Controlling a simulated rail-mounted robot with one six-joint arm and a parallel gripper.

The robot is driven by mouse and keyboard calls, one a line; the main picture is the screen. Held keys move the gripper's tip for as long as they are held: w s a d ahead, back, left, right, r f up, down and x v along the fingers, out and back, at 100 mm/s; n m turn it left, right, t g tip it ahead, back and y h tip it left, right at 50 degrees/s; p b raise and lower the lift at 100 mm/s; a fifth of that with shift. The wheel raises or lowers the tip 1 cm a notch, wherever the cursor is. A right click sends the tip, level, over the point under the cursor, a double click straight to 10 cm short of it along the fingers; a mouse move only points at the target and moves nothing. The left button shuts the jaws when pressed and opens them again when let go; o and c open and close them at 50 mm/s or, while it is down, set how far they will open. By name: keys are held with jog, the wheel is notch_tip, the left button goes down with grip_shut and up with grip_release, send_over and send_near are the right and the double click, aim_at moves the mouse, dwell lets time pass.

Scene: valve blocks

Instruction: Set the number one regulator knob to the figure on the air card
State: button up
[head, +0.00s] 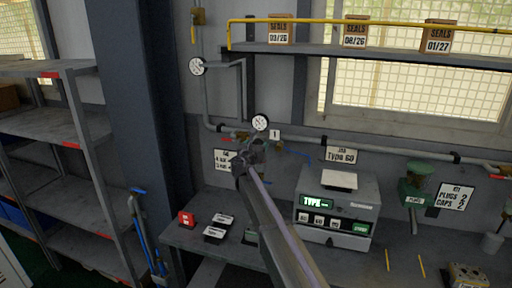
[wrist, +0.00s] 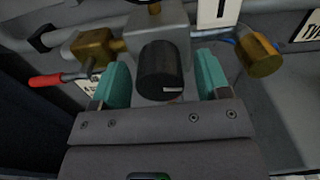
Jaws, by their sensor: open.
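The number one regulator is a grey block (wrist: 160,28) with a label plate reading 1 (wrist: 218,12). Its black knob (wrist: 160,72) has a pale mark pointing to the right in the wrist view. My gripper (wrist: 163,80) is open, with one teal finger on each side of the knob and a gap on both sides. In the head view my gripper (head: 243,162) is at the regulator and hides most of it. A round gauge (head: 260,123) stands above the regulator. The air card (head: 224,160) hangs left of my gripper; its writing is partly hidden and too small to read.
A red-handled valve (wrist: 48,81) sits left of the regulator, and a brass fitting (wrist: 258,54) sits to its right. A grey pipe (head: 300,139) runs along the wall. A grey machine (head: 338,205) stands on the bench, right of my arm.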

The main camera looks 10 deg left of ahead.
jog(key=shift+c, duration=0.2)
jog(key=c, duration=0.9)
jog(key=shift+m, duration=0.4)
jog(key=m, duration=0.2)
jog(key=shift+m, duration=0.4)
jog(key=m, duration=0.4)
jog(key=shift+m, duration=0.3)
jog(key=m, duration=0.4)
jog(key=shift+d, duration=0.1)
jog(key=shift+m, duration=2)
